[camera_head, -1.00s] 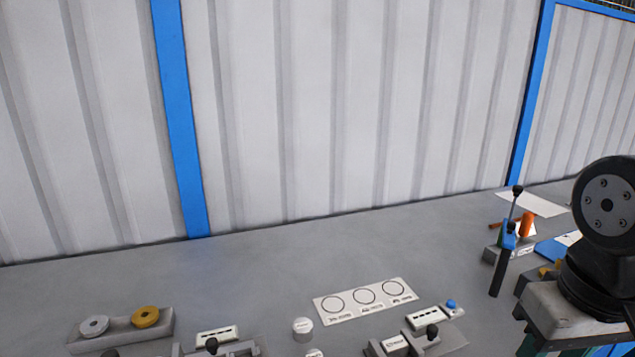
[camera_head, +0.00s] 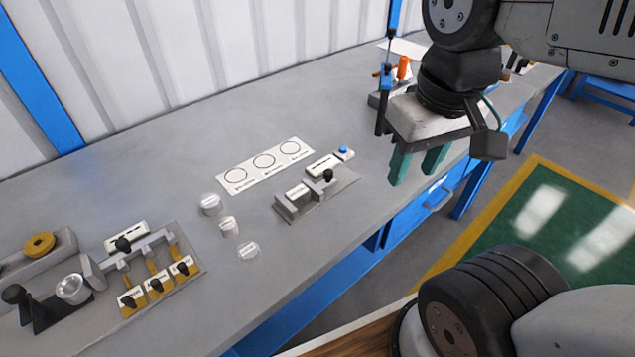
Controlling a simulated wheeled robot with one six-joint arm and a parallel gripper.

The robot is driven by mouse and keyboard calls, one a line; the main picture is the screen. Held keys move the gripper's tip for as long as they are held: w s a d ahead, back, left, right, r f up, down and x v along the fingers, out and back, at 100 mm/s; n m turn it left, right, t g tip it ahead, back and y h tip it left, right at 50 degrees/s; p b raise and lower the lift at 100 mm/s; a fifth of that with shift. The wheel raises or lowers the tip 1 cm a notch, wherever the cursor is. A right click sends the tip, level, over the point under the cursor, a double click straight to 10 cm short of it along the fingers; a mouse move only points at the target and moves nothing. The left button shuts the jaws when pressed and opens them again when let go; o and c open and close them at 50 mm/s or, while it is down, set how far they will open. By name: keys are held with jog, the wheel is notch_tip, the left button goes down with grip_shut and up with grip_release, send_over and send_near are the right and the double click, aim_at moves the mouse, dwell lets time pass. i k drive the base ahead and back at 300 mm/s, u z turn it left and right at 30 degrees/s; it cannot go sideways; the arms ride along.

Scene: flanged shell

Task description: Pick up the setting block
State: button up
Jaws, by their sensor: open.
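My gripper (camera_head: 413,175) hangs over the right part of the bench, its two teal fingers apart with nothing between them. No label is readable enough to name the setting block for sure. A small white-labelled block (camera_head: 298,193) sits in a grey fixture (camera_head: 330,190) with a black knob, left of and below my gripper in the picture. Three small pale cylinders with labels, a rear one (camera_head: 211,204), a middle one (camera_head: 229,227) and a front one (camera_head: 248,251), stand apart from each other left of that fixture. My gripper touches none of these.
A white card with three circles (camera_head: 264,162) lies behind the cylinders. A grey fixture with three yellow pieces (camera_head: 156,275) and a tray with a yellow ring (camera_head: 39,245) are at left. A stand with blue and orange tools (camera_head: 386,88) is close behind my gripper.

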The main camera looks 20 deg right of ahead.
aim_at(300, 196)
jog(key=u, duration=1.95)
jog(key=k, duration=0.75)
jog(key=z, duration=0.9)
jog(key=i, duration=0.45)
jog(key=u, duration=0.1)
